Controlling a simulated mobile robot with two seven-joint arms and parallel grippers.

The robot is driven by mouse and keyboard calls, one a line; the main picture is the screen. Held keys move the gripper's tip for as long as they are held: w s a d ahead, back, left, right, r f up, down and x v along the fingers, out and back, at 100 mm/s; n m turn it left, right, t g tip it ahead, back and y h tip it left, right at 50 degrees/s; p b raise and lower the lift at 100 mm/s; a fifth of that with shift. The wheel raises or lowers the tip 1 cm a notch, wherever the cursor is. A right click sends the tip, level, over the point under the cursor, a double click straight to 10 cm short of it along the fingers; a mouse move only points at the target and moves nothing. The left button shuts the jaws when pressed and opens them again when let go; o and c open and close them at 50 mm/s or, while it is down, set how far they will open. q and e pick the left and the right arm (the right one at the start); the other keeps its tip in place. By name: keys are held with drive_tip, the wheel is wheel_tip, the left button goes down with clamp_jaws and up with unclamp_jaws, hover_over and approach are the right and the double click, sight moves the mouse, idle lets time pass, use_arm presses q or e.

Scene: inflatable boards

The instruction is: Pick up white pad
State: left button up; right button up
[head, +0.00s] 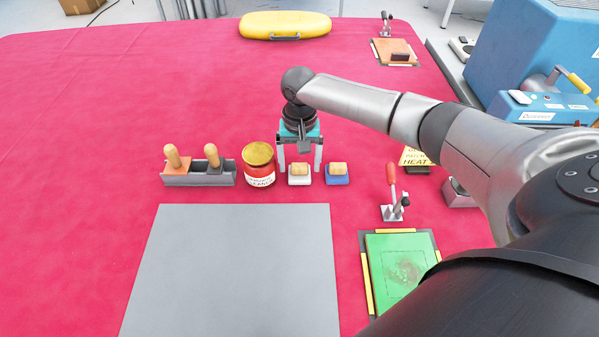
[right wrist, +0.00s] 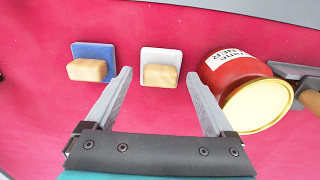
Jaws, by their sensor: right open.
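The white pad (head: 299,180) has a tan block-shaped handle on top and lies on the red table, between the red jar and the blue pad. It also shows in the right wrist view (right wrist: 161,55), between and slightly beyond my fingertips. My right gripper (head: 300,168) is open and empty. In the head view its two fingers reach down just behind the white pad, one to each side. In the right wrist view the right gripper (right wrist: 160,78) has its fingers apart, with the pad's handle lying between the tips. My left gripper is not in view.
The blue pad (head: 337,178) with a similar handle sits close on the right. The red jar (head: 260,168) with a gold lid stands close on the left. A grey holder (head: 200,179) with wooden-handled tools is further left. A grey sheet (head: 235,270) lies in front.

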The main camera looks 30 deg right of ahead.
sight(299, 165)
clamp_jaws()
idle(0.5)
wheel_tip(299, 165, up, 20)
drive_tip(key=p, duration=0.4)
